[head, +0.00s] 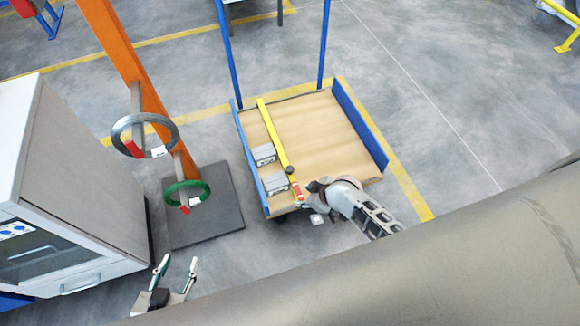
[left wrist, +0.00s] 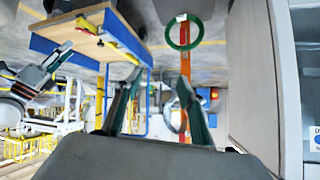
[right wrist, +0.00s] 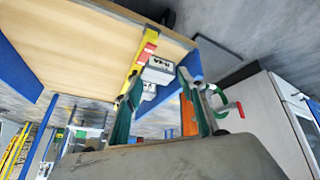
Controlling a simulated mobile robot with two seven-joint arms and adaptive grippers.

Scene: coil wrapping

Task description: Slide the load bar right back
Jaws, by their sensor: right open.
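The yellow load bar (head: 271,130) lies lengthwise on the cart's wooden deck, with a dark knob and a red end at the near side. Two grey boxes (head: 264,154) sit left of it, between the bar and the cart's blue left rail. My right gripper (head: 303,194) is at the bar's near red end; contact cannot be told. In the right wrist view the bar (right wrist: 140,58) and boxes (right wrist: 158,71) show beyond its open, apparently empty fingers. My left gripper (head: 176,272) is open and empty, low at the left, away from the cart.
The cart deck (head: 325,130) is bare right of the bar. An orange post (head: 135,60) on a dark base (head: 225,215) carries a grey coil (head: 145,119) and a green coil (head: 206,187). A white machine (head: 85,180) stands at the left. The floor right of the cart is clear.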

